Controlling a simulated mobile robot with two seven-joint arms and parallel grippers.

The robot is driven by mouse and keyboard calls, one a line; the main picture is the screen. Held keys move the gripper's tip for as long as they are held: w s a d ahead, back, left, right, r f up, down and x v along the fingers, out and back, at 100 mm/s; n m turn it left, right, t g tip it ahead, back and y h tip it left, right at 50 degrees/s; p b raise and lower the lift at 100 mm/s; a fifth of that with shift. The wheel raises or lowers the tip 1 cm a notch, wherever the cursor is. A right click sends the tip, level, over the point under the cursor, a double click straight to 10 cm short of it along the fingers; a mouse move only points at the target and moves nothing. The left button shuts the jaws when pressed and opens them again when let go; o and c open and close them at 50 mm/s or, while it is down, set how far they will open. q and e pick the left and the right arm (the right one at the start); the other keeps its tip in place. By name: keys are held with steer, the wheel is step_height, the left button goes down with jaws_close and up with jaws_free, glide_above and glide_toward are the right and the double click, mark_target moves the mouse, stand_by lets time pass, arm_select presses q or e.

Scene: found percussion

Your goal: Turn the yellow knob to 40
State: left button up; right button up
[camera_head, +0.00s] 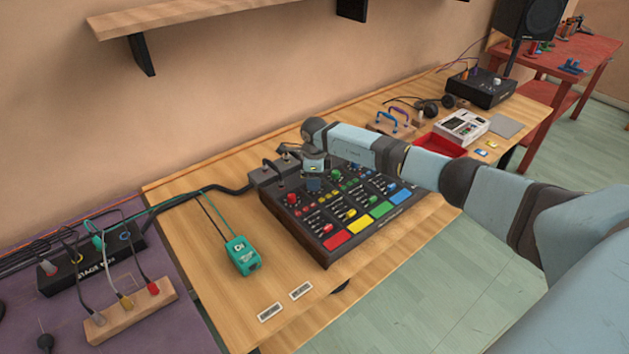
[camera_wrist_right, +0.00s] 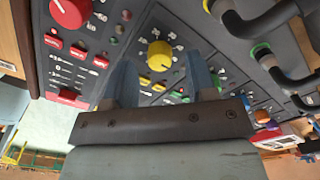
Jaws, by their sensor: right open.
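The yellow knob (camera_wrist_right: 160,56) sits on the dark mixer panel (camera_wrist_right: 109,22) and shows in the right wrist view between the two blue fingers. White scale marks ring it, too small to read, so I cannot tell its setting. My right gripper (camera_wrist_right: 163,68) is open, with a finger on either side of the knob; I cannot tell whether they touch it. In the head view, my right gripper (camera_head: 313,180) hangs over the back left part of the mixer (camera_head: 327,246) and hides the yellow knob. My left gripper is out of view.
A red knob (camera_wrist_right: 70,11) is nearby on the panel. Black cable plugs (camera_wrist_right: 262,18) stand up close to the right finger. A teal box (camera_head: 243,256) lies left of the mixer on the wooden table (camera_head: 190,300). A red tray (camera_head: 440,146) lies beyond it.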

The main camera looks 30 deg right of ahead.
steer(key=shift+f, duration=0.8)
steer(key=c, duration=0.9)
